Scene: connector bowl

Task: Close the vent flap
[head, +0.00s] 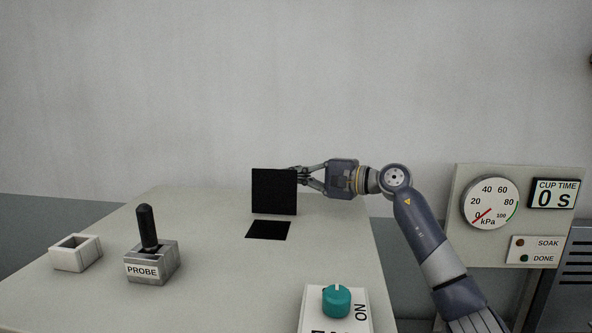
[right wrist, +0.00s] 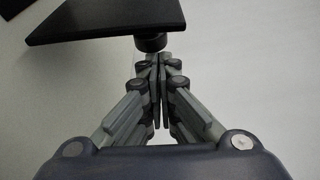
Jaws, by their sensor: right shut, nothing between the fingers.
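The vent flap (head: 274,191) is a black square plate standing upright on the table top. A dark square opening (head: 268,230) lies in the table just in front of it. In the right wrist view the flap (right wrist: 100,18) shows at the top, with a small dark knob (right wrist: 150,42) on its near side. My left gripper is not in view.
On the table are a white open box (head: 76,262), a grey block labelled PROBE (head: 150,270) with a black handle (head: 147,228), and a teal knob (head: 336,300) at the front. A panel with a gauge (head: 490,203) stands at the right. The table's middle is clear.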

